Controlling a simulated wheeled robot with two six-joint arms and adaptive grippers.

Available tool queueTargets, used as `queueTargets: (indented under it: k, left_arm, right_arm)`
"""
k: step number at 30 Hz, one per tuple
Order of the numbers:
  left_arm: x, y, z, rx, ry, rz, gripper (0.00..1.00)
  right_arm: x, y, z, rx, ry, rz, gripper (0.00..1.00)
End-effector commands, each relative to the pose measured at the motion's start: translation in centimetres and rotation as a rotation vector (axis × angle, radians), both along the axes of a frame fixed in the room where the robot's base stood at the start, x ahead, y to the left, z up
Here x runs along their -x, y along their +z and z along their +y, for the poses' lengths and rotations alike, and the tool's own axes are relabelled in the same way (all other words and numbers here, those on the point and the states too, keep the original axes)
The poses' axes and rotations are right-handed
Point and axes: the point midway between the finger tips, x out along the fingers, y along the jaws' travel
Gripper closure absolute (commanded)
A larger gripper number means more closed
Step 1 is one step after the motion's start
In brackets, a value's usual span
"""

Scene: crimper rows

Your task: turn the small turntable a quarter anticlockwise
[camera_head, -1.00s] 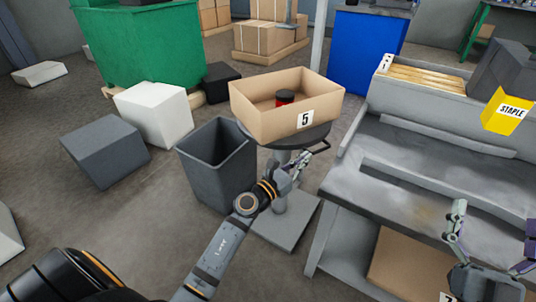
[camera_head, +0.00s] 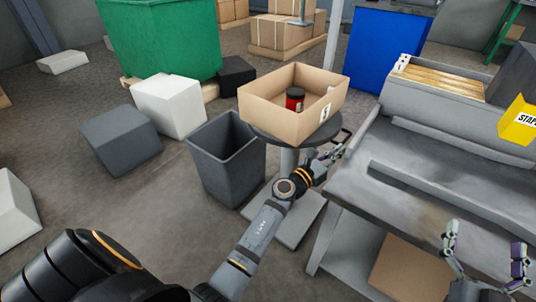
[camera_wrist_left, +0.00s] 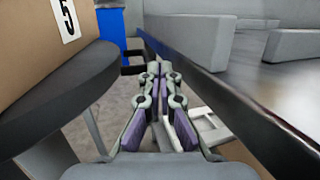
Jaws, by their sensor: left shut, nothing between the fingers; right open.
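The small turntable (camera_head: 272,141) is a dark round disc on a grey pedestal. It carries an open cardboard box (camera_head: 275,116) labelled 5, with a red and black jar (camera_head: 295,99) inside. A dark handle (camera_head: 346,137) sticks out from the disc's right side. My left gripper (camera_head: 339,151) is shut and empty, close beside the handle; contact is unclear. In the left wrist view the shut fingers (camera_wrist_left: 158,68) are between the disc (camera_wrist_left: 70,95) on the left and the bench edge on the right. My right gripper (camera_head: 485,247) is open and empty over the bench front.
The grey bench (camera_head: 410,190) stands close to the right of the turntable, leaving a narrow gap. A grey bin (camera_head: 228,165) stands just left of the pedestal. White (camera_head: 168,105) and grey (camera_head: 120,140) blocks lie on the floor further left.

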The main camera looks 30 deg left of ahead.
Motion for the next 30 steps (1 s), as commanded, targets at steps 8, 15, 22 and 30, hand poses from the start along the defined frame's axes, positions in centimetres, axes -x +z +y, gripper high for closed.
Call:
queueTargets:
  k: [8, 15, 22, 30]
  left_arm:
    - [-0.9, 0.0, -0.4, 0.001, 0.000, 0.000, 1.00]
    - [-1.0, 0.0, -0.5, 0.000, 0.000, 0.000, 1.00]
    - [-1.0, 0.0, -0.5, 0.000, 0.000, 0.000, 1.00]
    - [0.8, -0.4, 0.3, -0.002, 0.001, 0.002, 1.00]
  right_arm:
    - [0.1, 0.4, 0.0, 0.001, 0.000, -0.017, 0.07]
    - [0.1, 0.7, 0.0, 0.000, 0.000, -0.028, 0.07]
    - [0.1, 0.7, 0.0, 0.000, 0.000, -0.028, 0.07]
    - [0.1, 0.8, 0.0, 0.003, 0.001, -0.027, 0.07]
